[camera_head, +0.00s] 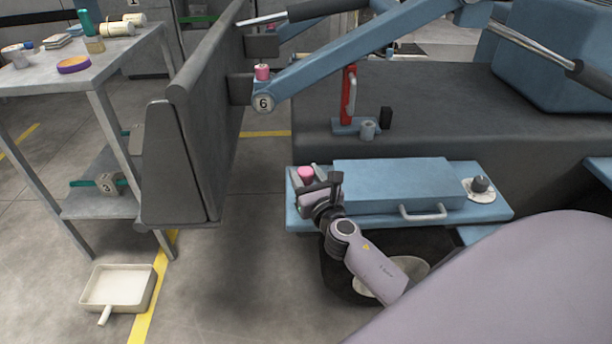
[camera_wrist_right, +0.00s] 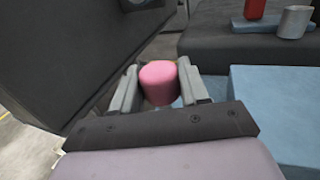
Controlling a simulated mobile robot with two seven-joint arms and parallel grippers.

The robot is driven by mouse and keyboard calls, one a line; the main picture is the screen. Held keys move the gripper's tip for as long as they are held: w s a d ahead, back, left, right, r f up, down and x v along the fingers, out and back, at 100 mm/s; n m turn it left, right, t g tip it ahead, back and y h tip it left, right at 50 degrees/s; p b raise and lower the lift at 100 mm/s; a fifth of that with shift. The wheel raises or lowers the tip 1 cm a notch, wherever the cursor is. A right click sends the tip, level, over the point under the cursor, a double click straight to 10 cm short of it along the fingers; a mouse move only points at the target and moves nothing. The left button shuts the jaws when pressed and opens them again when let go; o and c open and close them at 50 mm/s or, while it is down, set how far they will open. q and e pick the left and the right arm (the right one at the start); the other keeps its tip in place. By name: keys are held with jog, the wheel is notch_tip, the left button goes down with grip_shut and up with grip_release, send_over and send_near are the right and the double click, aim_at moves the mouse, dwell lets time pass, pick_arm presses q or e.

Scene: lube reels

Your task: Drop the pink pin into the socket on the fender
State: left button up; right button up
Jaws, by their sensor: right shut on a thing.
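My right gripper (camera_head: 308,182) is shut on a pink pin (camera_head: 305,173) over the left end of the blue fender (camera_head: 400,217). In the right wrist view the pin's rounded pink top (camera_wrist_right: 158,80) shows between the two grey fingers (camera_wrist_right: 160,90). The pin's lower end is hidden by the fingers. I cannot tell whether it touches the fender. I cannot make out a socket under it. Another pink piece (camera_head: 262,73) sits on the blue arm's joint, above a round tag marked 6. My left gripper is not in view.
A blue box (camera_head: 395,185) and a handle (camera_head: 423,213) are beside my right gripper. A grey knob on a pale disc (camera_head: 480,186) is at the fender's right end. A dark upright panel (camera_head: 190,140) stands left. A tray (camera_head: 118,287) lies on the floor.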

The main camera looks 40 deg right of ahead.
jog(key=shift+f, duration=0.15)
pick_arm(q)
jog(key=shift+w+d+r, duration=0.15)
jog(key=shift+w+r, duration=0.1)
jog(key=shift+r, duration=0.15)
pick_arm(e)
jog(key=o, duration=1.1)
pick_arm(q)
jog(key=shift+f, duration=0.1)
pick_arm(e)
jog(key=shift+o, duration=0.2)
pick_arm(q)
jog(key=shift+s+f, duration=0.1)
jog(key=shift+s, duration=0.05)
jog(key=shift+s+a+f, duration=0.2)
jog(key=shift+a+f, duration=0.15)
pick_arm(e)
jog(key=shift+v, duration=3.55)
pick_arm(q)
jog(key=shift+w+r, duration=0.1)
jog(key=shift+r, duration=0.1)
